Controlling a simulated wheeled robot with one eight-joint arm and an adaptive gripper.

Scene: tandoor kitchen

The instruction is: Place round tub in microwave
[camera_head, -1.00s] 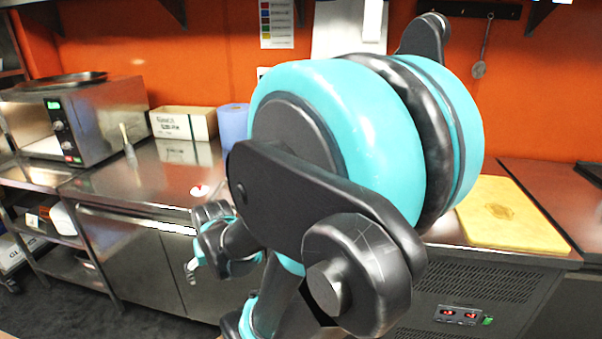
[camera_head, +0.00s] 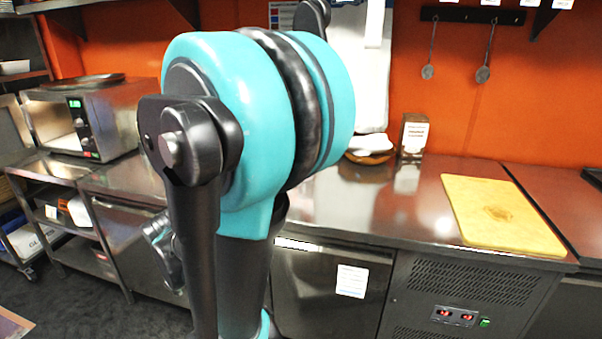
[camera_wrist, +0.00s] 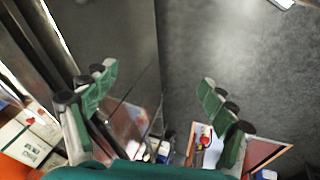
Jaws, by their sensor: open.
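The microwave (camera_head: 112,118) stands on the steel counter at the left of the head view. Its front faces left, its door (camera_head: 14,130) stands open, and part of its bright inside shows. My gripper (camera_wrist: 158,95) is open in the wrist view, its green-padded fingers spread wide with nothing between them. It hangs over the floor beside a steel cabinet front, clear of the microwave as far as the views show. I cannot make out the round tub in either view; my arm hides part of the counter in the head view.
A yellow cutting board (camera_head: 500,214) lies on the right counter. A small carton (camera_head: 413,135) and a bowl with white cloths (camera_head: 370,148) stand near the wall. A dark round pan (camera_head: 83,81) rests on the microwave. A wheeled steel shelf (camera_head: 70,225) stands below left. Dark floor is open in front.

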